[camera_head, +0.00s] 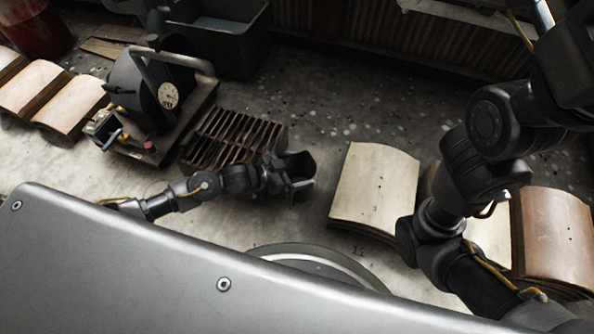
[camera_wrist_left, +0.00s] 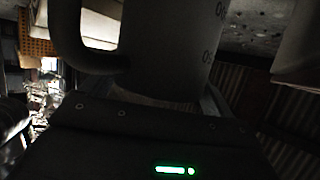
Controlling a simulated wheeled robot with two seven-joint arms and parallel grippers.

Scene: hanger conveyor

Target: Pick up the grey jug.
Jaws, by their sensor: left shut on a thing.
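The grey jug (camera_wrist_left: 172,45) fills the upper middle of the left wrist view, with its handle on the left and dark scale marks on its side. In the head view the jug (camera_head: 299,163) is a small dark shape at the end of my left arm. My left gripper (camera_head: 290,183) is shut on it. The fingers are mostly hidden, and I cannot tell the jug's height over the floor. My right arm crosses the right side of the head view, but its gripper does not show.
A slatted metal grate (camera_head: 232,137) lies left of the jug, beside a machine with a dial (camera_head: 168,95). Stacks of curved boards stand to the right (camera_head: 375,185) and far left (camera_head: 70,103). A dark bin (camera_head: 228,40) stands behind. Bare floor lies beyond the jug.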

